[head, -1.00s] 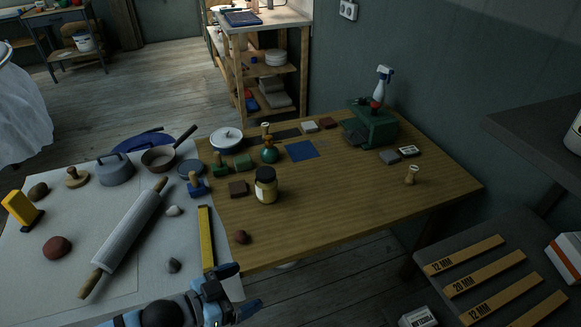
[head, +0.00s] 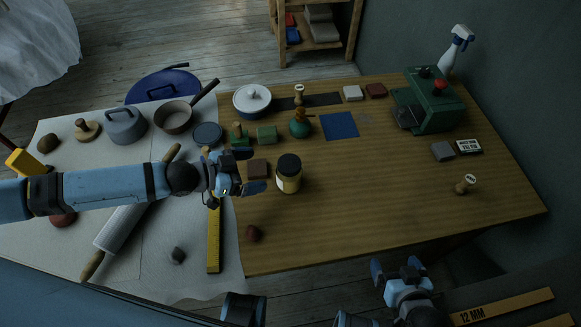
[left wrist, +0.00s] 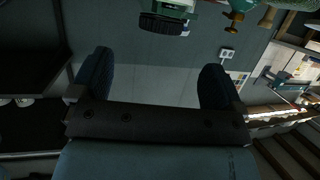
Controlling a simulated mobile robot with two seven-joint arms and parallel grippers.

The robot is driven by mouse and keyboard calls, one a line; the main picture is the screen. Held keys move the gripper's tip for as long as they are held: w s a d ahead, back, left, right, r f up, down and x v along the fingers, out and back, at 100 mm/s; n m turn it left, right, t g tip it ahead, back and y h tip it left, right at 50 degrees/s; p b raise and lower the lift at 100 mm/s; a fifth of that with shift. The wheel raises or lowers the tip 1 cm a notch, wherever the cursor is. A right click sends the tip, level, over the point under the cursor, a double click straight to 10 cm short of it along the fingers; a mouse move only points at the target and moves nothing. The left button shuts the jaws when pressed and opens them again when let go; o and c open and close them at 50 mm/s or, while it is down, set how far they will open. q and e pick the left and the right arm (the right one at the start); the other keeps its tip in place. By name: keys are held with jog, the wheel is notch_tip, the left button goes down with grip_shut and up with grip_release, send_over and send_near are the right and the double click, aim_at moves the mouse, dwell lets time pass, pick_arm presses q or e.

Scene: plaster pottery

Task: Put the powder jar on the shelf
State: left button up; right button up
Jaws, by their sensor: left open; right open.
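The powder jar appears to be the squat jar with a black lid and a pale, yellowish body (head: 288,178). It stands upright on the wooden table, left of its middle. My left gripper (head: 254,178) is open just left of the jar, its fingers pointing right towards it. The jar does not clearly show between the fingers in the left wrist view (left wrist: 156,80). My right gripper (head: 395,266) is open and empty, past the table's front edge at the lower right. A wooden shelf unit (head: 274,18) stands behind the table; only its lower part shows.
A green stamp bottle (head: 300,126), a blue sheet (head: 339,125) and a green machine (head: 428,100) are farther back. A rolling pin (head: 125,225) and yellow ruler (head: 214,235) lie left. The table right of the jar is mostly clear.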

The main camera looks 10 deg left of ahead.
aim_at(286, 164)
pick_arm(q)
jog(key=x, duration=1)
jog(key=shift+w+d+r, duration=0.15)
jog(key=shift+w+d, duration=0.05)
jog(key=shift+w, duration=0.05)
jog(key=c, duration=1.6)
